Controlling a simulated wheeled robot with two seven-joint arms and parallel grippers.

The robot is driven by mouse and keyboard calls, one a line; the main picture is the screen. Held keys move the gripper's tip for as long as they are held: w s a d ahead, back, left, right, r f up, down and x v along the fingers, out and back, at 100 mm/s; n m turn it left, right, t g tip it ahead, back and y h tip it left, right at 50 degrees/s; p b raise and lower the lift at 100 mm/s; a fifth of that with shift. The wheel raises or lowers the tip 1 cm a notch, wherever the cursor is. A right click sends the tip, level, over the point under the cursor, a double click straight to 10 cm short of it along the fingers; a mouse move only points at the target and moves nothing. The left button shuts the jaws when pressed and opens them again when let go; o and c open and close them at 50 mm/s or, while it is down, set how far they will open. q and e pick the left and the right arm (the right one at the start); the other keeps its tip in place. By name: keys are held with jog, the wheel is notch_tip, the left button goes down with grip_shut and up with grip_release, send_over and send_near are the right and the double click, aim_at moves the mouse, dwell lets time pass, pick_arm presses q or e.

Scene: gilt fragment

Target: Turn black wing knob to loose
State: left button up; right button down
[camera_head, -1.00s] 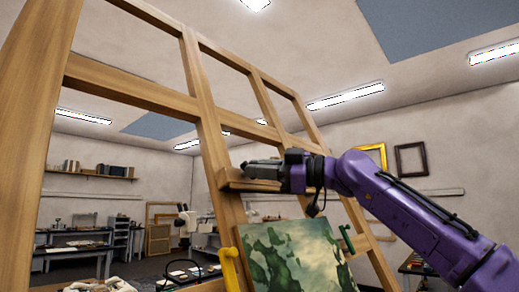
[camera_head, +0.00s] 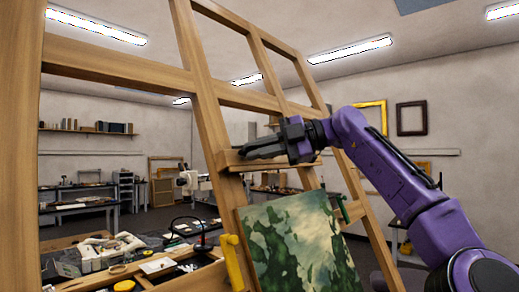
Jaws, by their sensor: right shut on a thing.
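A large wooden easel frame (camera_head: 207,130) stands before me, with a short wooden ledge (camera_head: 300,164) across its middle upright. My right gripper (camera_head: 250,150), on the purple arm coming in from the right, is at the upright just above the ledge. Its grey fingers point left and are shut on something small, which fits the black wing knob. The knob itself is hidden by the fingers, so I cannot tell its angle. My left gripper is not in view.
A green and cream painting (camera_head: 300,245) leans on the easel below the ledge. A yellow clamp (camera_head: 232,262) and a green clamp (camera_head: 343,208) sit at its sides. A cluttered workbench (camera_head: 75,242) lies at lower left. Picture frames hang on the back wall.

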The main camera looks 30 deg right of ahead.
dwell(0.5)
jog(key=c, duration=1.2)
grip_release()
jog(key=shift+w+f, duration=0.1)
